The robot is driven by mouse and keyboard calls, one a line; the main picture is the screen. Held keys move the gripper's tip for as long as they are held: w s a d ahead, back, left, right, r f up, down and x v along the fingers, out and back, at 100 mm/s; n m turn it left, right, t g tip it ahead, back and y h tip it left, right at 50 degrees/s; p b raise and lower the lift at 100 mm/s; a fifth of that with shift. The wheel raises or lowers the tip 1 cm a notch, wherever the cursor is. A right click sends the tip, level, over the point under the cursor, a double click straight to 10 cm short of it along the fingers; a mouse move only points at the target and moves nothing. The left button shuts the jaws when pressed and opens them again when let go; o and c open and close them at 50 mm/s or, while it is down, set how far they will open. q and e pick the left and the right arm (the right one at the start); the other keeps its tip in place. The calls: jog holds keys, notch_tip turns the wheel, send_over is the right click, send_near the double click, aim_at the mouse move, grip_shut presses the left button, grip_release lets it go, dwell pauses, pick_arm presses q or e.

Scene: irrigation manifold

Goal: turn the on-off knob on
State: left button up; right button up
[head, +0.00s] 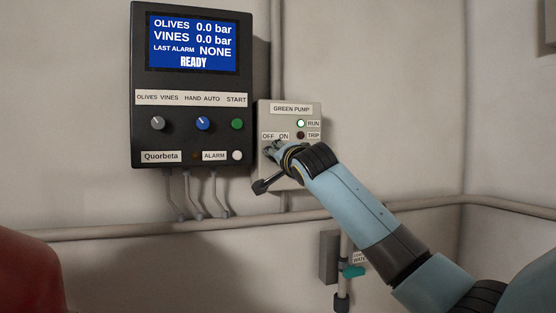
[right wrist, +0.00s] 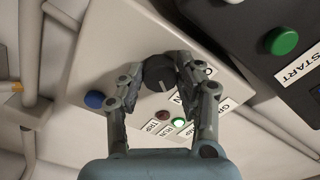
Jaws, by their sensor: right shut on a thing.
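The green pump box (head: 307,116) is a pale box on the wall with OFF and ON labels, a lit green RUN lamp (head: 300,123) and a dark TRIP lamp (head: 300,135). My right gripper (head: 272,150) is at the box, just below the OFF and ON labels, and hides the knob in the head view. In the right wrist view the black on-off knob (right wrist: 158,73) sits between the two fingers, and the gripper (right wrist: 157,74) is shut on it. A pale line shows on the knob's face. My left gripper is not in view.
The dark Quorbeta panel (head: 190,125) hangs just left of the box; its screen reads READY. A blue round part (right wrist: 94,99) is on the box near the fingers. A wall pipe (head: 110,231) and a teal-handled valve (head: 352,271) are below.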

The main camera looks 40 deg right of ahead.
jog(key=o, duration=1.1)
jog(key=shift+o, duration=0.2)
jog(key=v, duration=1.2)
